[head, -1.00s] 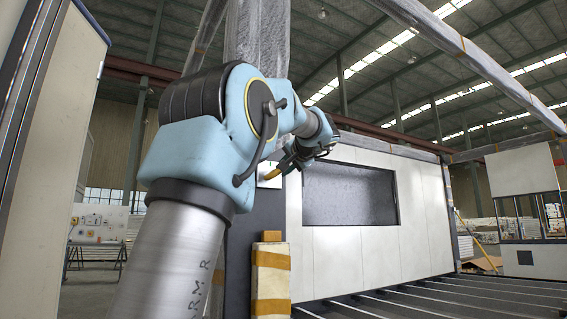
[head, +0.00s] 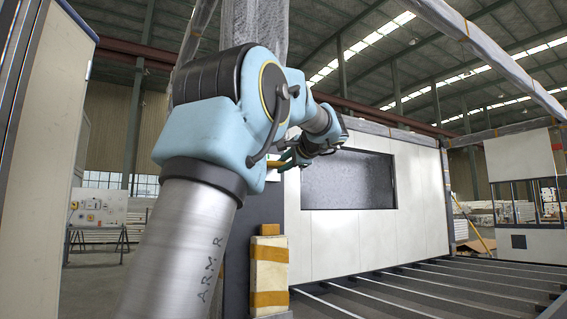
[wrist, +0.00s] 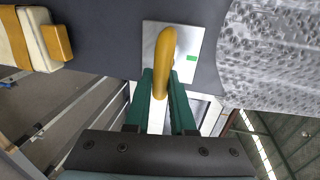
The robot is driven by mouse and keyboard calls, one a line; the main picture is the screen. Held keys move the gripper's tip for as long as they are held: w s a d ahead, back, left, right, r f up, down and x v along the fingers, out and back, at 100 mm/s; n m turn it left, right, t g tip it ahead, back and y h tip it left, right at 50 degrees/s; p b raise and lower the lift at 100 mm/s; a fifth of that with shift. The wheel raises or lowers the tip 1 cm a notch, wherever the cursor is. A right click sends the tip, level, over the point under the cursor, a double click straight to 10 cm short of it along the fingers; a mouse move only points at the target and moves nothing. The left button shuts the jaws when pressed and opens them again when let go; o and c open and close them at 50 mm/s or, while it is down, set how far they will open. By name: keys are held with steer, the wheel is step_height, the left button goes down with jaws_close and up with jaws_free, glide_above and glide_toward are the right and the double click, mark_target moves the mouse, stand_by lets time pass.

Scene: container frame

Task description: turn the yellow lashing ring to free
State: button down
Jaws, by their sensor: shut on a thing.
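The yellow lashing ring (wrist: 164,48) sits on a pale square plate (wrist: 153,33) with a small green mark at its right side. In the wrist view the ring points down toward my gripper (wrist: 162,88). The green fingers stand on both sides of the ring's lower end and are shut on it. In the head view my gripper (head: 293,157) is at the dark post, and only a short yellow piece of the ring (head: 277,165) shows beside it. The rest of the ring and most of the plate are hidden there by my gripper and arm.
A pale padded post with orange bands (head: 269,272) stands below the ring in front of the dark upright. A pale wall panel with a dark recessed opening (head: 348,180) is to the right. Bubble-wrapped material (wrist: 275,50) lies right of the plate in the wrist view.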

steer(key=shift+a+f, duration=0.3)
steer(key=shift+a, duration=0.1)
steer(key=c, duration=0.8)
jaws_free()
steer(key=shift+r, duration=0.15)
steer(key=shift+c, duration=0.2)
steer(key=shift+o, duration=0.4)
steer(key=shift+w+a, duration=0.1)
steer(key=shift+w, duration=0.05)
steer(key=shift+s+d+r, duration=0.15)
steer(key=shift+s+d, duration=0.35)
steer(key=b+v, duration=0.1)
steer(key=v, duration=0.8)
steer(key=shift+s, duration=0.35)
steer(key=shift+d+r, duration=0.1)
